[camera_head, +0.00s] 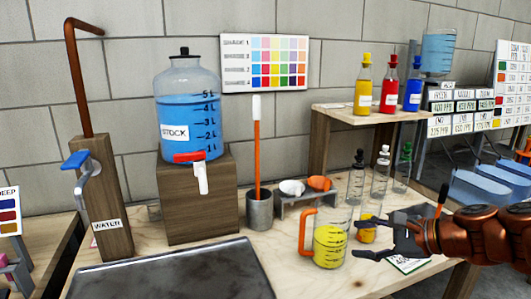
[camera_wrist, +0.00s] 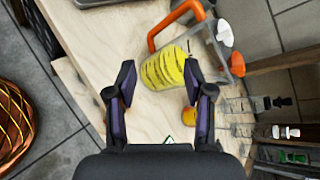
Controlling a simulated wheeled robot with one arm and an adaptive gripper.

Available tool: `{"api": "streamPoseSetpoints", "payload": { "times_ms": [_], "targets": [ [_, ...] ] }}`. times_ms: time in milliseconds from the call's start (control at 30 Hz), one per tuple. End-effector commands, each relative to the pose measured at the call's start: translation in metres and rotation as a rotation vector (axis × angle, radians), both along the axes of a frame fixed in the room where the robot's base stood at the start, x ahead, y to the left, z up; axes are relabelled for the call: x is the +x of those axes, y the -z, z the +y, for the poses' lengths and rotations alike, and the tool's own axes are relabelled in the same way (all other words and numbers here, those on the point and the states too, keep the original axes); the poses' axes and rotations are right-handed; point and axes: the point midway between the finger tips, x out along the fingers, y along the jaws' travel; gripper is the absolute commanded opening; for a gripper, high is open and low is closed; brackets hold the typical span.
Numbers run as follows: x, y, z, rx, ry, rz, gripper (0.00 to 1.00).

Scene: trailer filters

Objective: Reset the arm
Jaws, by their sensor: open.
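My gripper (camera_head: 378,238) is at the right of the table in the head view, reaching in from the right edge. Its fingers are spread and empty in the wrist view (camera_wrist: 160,92). A clear jug with an orange handle and yellow liquid (camera_head: 330,246) stands upright just left of the fingertips. In the wrist view the jug (camera_wrist: 168,68) lies beyond the open fingers, and I see no contact. A small bottle with yellow liquid (camera_head: 367,230) is partly hidden behind my gripper.
Black-, white- and green-capped bottles (camera_head: 356,180) stand behind my gripper. Yellow, red and blue bottles (camera_head: 388,88) stand on a raised shelf. A blue STOCK dispenser (camera_head: 188,110) sits on a wooden block. A dark tray (camera_head: 170,275) lies front left. Blue bins (camera_head: 480,188) are at right.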

Motion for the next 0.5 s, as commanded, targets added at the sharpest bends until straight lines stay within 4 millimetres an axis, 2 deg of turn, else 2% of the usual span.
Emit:
{"api": "streamPoseSetpoints", "payload": {
  "times_ms": [33,100,200,333,400,500],
  "targets": [
    [-0.015,-0.012,0.031,-0.089,-0.111,0.005,0.52],
    [-0.038,-0.01,0.063,-0.212,-0.257,0.009,0.52],
    [-0.078,-0.006,0.096,-0.375,-0.469,0.014,0.52],
    [-0.132,-0.003,0.116,-0.576,-0.73,0.021,0.52],
    [-0.162,-0.002,0.118,-0.674,-0.869,0.03,0.52],
    [-0.201,-0.006,0.111,-0.808,-1.059,0.045,0.52]
  ]
}}
